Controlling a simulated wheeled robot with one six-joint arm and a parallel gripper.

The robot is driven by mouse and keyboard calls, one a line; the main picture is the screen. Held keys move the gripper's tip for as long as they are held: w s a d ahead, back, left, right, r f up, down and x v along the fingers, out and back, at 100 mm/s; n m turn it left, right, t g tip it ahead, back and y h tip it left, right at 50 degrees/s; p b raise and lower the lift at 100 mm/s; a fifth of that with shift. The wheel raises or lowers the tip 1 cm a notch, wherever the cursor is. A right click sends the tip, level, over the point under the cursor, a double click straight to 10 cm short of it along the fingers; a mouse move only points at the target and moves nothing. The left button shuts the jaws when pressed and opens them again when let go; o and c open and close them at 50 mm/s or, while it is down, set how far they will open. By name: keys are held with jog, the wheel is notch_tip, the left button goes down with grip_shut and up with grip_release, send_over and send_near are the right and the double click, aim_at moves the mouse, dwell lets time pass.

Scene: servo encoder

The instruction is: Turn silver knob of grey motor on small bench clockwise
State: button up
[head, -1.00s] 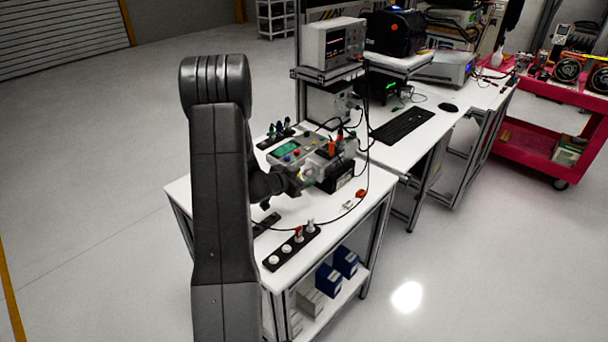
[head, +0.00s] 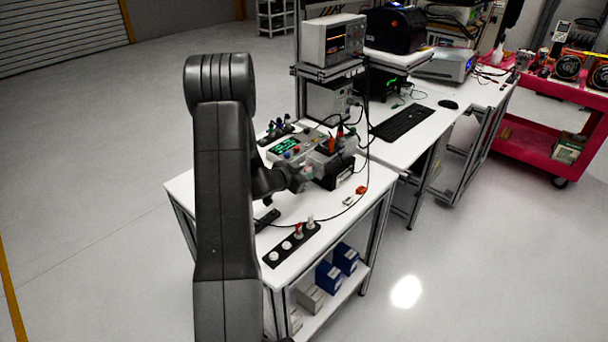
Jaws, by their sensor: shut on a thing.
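The small bench (head: 342,214) has a white top and a lower shelf. The grey motor (head: 322,163) sits toward its back right, with a dark block below it and orange and dark plugs on top. My gripper (head: 304,173) is at the motor's near left side, shut on the silver knob there. The knob is mostly hidden by the gripper at this size. A control box (head: 284,150) with a lit green display and coloured buttons stands just behind and left of the gripper.
A black strip with sockets and plugs (head: 290,245) lies at the bench's front. A cable with an orange connector (head: 361,190) crosses the right side. A red cart (head: 530,150) is at right.

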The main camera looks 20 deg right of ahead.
jog(key=shift+f+b, duration=0.2)
jog(key=shift+b, duration=0.2)
jog(key=m+b, duration=0.1)
jog(key=b, duration=0.2)
jog(key=m+t+b, duration=0.1)
jog(key=b, duration=0.3)
jog(key=shift+s+f+t+y, duration=0.1)
jog(key=shift+f+t+y, duration=0.15)
jog(key=shift+t+y, duration=0.05)
jog(key=m+t+b, duration=0.1)
jog(key=m+b, duration=0.1)
jog(key=b, duration=0.5)
jog(key=m+t+b, duration=0.1)
jog(key=m+b, duration=0.2)
jog(key=b, duration=0.5)
jog(key=shift+s+d+f+t, duration=0.1)
jog(key=shift+s+f+t, duration=0.1)
jog(key=shift+t, duration=0.2)
jog(key=m+t+b, duration=0.1)
jog(key=m+b, duration=0.2)
jog(key=b, duration=0.6)
jog(key=shift+t, duration=0.3)
jog(key=m+h+b, duration=0.1)
jog(key=b, duration=0.3)
jog(key=shift+r+m+t, duration=0.15)
jog(key=shift+m+t, duration=0.15)
jog(key=shift+m, duration=0.1)
jog(key=shift+r+m+b, duration=0.1)
jog(key=shift+m+b, duration=0.2)
jog(key=shift+b, duration=0.05)
